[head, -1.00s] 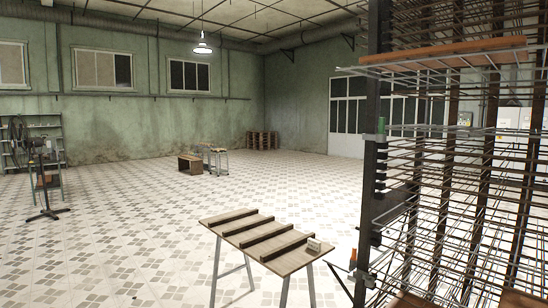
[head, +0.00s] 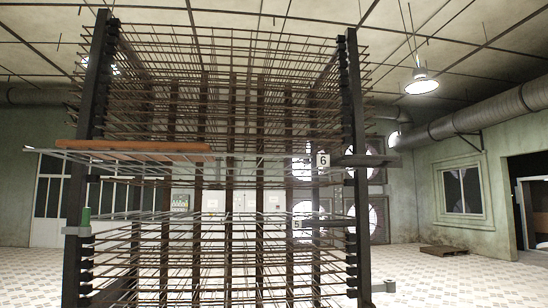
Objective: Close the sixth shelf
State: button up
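The tall dark rack (head: 356,200) with many thin wire shelves fills the middle of the head view. The sixth shelf (head: 255,157), with a white "6" label (head: 323,160) near its right end, sits at about mid-height. It juts out toward me past the rack posts, so it looks pulled out. A long brown board (head: 135,147) lies on its left part. My gripper is not in view.
A wooden pallet (head: 443,250) lies on the floor at the back right. Open tiled floor shows right of the rack.

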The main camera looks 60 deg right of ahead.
aim_at(358, 162)
jog(key=z, duration=1.55)
